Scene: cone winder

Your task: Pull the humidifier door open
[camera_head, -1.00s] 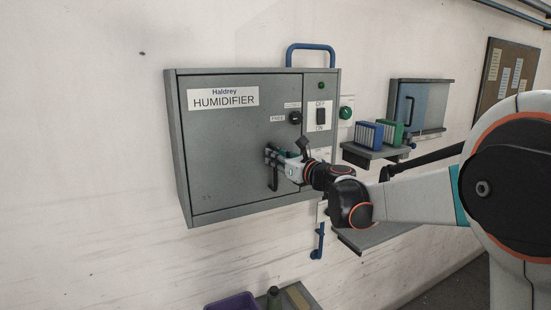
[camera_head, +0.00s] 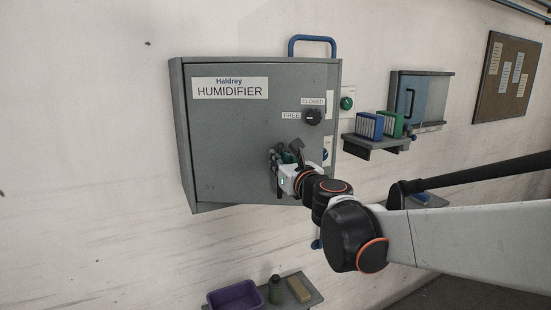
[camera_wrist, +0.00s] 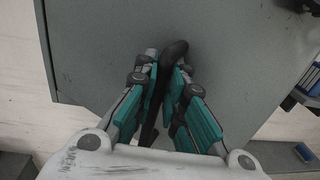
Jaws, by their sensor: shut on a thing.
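A black knob (camera_head: 313,117) with "FREE" and "CLOSED" labels sits at the door's upper right. My gripper (camera_head: 281,158) is at the door's lower right. In the wrist view, my gripper (camera_wrist: 165,78) is shut around the black door handle (camera_wrist: 175,48), with a finger on each side. The handle is mostly hidden by the gripper in the head view.
Right of the cabinet (camera_head: 181,135) are a shelf (camera_head: 372,143) with blue and green boxes and a blue wall cabinet (camera_head: 421,97). A low shelf (camera_head: 302,298) below holds a purple bin (camera_head: 234,295) and a green bottle (camera_head: 275,290). The wall left of the cabinet is bare.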

